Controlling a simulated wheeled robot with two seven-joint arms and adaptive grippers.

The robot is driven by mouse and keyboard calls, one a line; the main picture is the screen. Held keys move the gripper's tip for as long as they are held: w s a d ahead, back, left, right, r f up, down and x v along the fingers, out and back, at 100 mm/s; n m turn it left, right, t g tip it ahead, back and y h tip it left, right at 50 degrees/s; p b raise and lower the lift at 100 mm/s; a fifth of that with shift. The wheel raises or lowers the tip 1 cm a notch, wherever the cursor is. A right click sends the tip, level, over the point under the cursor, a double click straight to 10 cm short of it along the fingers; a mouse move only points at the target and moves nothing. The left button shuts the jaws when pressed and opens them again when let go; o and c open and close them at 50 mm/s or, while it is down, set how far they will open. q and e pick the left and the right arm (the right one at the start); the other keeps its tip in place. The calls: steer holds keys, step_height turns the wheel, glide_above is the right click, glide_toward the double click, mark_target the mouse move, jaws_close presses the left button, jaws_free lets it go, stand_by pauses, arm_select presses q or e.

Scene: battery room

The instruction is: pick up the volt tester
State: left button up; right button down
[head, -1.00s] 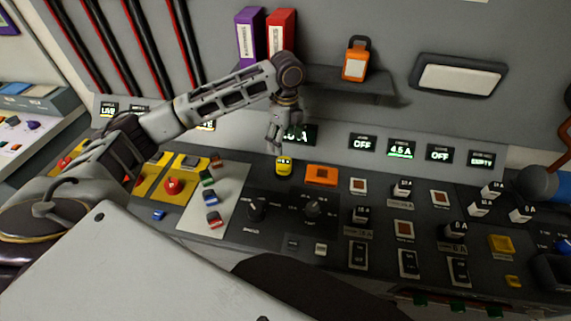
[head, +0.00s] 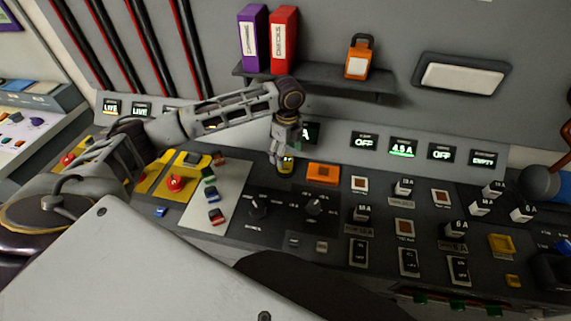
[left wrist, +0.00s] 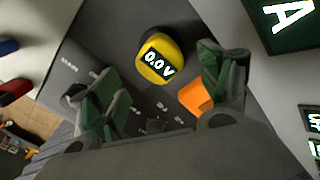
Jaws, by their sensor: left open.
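The volt tester (head: 286,167) is a small yellow device with a dark display, standing on the dark console panel. In the left wrist view the volt tester (left wrist: 161,58) shows "0.0 V" and lies beyond and between the open fingers. My left gripper (head: 284,157) points down right over it, its fingers covering part of it in the head view. In the left wrist view the green-padded fingers of my left gripper (left wrist: 160,90) are apart, with nothing held between them. I cannot tell whether a finger touches the tester. My right gripper is not in view.
An orange block (head: 323,173) sits close to the right of the tester. A light panel with coloured switches (head: 228,195) is to the left, rotary knobs (head: 313,205) in front.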

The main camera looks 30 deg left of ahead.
mark_target(286, 159)
arm_select(q)
steer(key=shift+f, duration=0.15)
steer(key=shift+w+a+f, duration=0.1)
steer(key=shift+f, duration=1.15)
steer(key=shift+a+f, duration=0.1)
steer(key=shift+f, duration=1.15)
steer(key=shift+c, duration=0.4)
steer(key=c, duration=1.1)
steer(key=shift+r, duration=5.05)
